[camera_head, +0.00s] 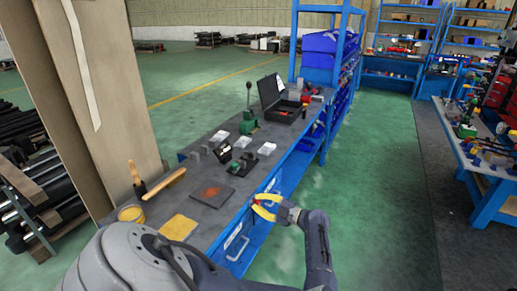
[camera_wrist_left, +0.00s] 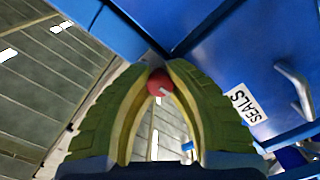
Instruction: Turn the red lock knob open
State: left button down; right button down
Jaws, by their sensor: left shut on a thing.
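The red lock knob (camera_wrist_left: 158,83) is a small round red knob with a pale mark, in the middle of the left wrist view. My left gripper (camera_wrist_left: 160,70) has its two yellow-green ribbed fingers closed around it, one on each side. In the head view my left gripper (camera_head: 256,205) is at the blue front of the workbench, its fingers pointing left toward the drawers. My right gripper is not in view.
A blue drawer front beside the fingers bears a white SEALS label (camera_wrist_left: 241,104) and a handle (camera_wrist_left: 296,90). The grey bench top (camera_head: 210,222) holds an open black case (camera_head: 283,109), a yellow cloth (camera_head: 179,228) and small parts. Green floor (camera_head: 375,190) is clear at right.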

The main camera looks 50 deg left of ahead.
pick_arm(q)
jog(key=shift+m, duration=0.4)
jog(key=c, duration=1.1)
grip_release()
jog(key=shift+c, duration=0.2)
